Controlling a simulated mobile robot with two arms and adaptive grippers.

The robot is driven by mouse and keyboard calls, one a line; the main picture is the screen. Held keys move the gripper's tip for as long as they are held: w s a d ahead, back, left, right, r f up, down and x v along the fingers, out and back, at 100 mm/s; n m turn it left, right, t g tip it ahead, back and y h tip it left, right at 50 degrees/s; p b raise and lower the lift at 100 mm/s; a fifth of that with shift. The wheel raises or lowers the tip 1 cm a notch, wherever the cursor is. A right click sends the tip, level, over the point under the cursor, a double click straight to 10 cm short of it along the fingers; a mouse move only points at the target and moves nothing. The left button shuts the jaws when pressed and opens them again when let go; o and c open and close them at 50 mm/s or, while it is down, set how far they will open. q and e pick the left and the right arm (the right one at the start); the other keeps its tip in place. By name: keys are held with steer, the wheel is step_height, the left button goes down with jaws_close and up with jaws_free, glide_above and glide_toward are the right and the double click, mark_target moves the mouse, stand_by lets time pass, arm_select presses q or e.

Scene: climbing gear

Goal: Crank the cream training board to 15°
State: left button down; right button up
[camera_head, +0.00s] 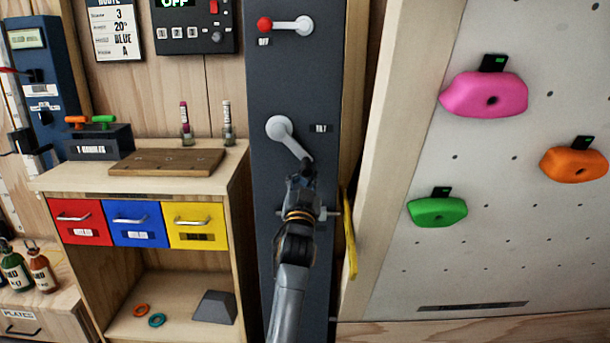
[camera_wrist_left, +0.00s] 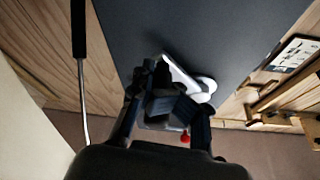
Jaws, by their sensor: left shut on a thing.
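The cream training board (camera_head: 520,220) fills the right of the head view, with pink, orange and green holds on it. A light grey crank (camera_head: 289,135) is mounted on the dark panel beside it, next to a small label (camera_head: 320,128). Its arm slants down and right from the hub. My left gripper (camera_head: 303,170) is shut at the crank's lower end and hides the handle there. The left wrist view shows the crank arm (camera_wrist_left: 182,78) running out from between the fingers (camera_wrist_left: 165,108). My right gripper is not in view. The board's angle cannot be read here.
Above the crank is a red-knobbed lever (camera_head: 290,25) beside an OFF label. A yellow strip (camera_head: 350,235) hangs right of the panel. On the left stands a wooden cabinet (camera_head: 240,165) with red, blue and yellow drawers. A control box (camera_head: 195,28) is on the wall.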

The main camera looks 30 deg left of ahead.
arm_select(q)
steer(key=shift+s+a+r+y, duration=0.35)
steer(key=shift+a+r, duration=0.15)
steer(key=shift+r, duration=0.25)
steer(key=c, duration=1.6)
jaws_free()
steer(key=shift+c, duration=0.2)
steer(key=o, duration=0.6)
steer(key=shift+s+a+n, duration=0.25)
steer(key=shift+a+n, duration=0.05)
steer(key=shift+a, duration=0.1)
steer(key=shift+d+f, duration=0.15)
steer(key=shift+f, duration=0.05)
